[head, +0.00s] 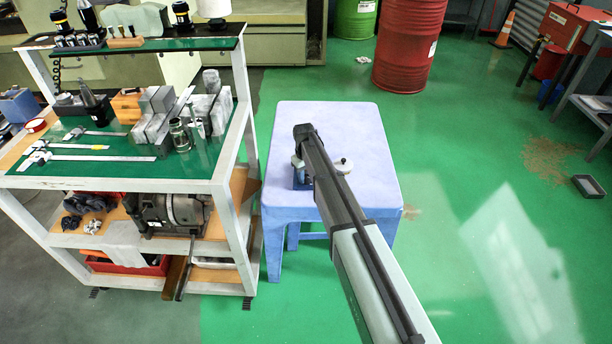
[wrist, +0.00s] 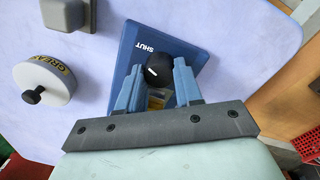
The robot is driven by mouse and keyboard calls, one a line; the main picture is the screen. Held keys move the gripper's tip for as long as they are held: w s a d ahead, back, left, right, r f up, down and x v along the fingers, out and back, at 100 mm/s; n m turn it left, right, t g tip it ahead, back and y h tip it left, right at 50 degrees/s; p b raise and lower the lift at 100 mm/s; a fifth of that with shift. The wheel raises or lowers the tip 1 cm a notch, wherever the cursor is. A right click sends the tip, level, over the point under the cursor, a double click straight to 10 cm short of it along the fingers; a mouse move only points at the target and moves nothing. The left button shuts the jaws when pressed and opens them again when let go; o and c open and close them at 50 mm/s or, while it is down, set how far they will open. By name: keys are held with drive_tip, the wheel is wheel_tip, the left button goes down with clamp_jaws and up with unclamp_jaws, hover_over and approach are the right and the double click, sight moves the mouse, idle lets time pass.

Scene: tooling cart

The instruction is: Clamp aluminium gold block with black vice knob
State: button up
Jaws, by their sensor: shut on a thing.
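The blue vice (wrist: 127,75), marked SHUT, sits on the pale lilac stool top in the wrist view. Part of it shows beside my arm in the head view (head: 298,178). Its black knob (wrist: 157,66) lies between my gripper's fingertips (wrist: 159,74), and the gripper is shut on it. A small gold-coloured patch (wrist: 156,102) shows between the fingers below the knob. It may be the aluminium gold block, but most of it is hidden, so I cannot tell how it sits in the jaws. In the head view my arm hides much of the vice.
A white round tin marked GREASE (wrist: 45,82) with a black knob stands beside the vice on the stool (head: 360,125). A grey block-like object (wrist: 68,12) is at the wrist view's upper left. The tooling cart (head: 225,165) stands left; a red drum (head: 408,45) stands behind.

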drive_tip(key=shift+m, duration=0.6)
drive_tip(key=o, duration=1)
drive_tip(key=shift+o, duration=0.2)
drive_tip(key=shift+r, duration=0.1)
wheel_tip(320, 180, up, 14)
drive_tip(key=shift+a+f, duration=0.2)
drive_tip(key=shift+a, duration=0.05)
drive_tip(key=shift+s, duration=0.1)
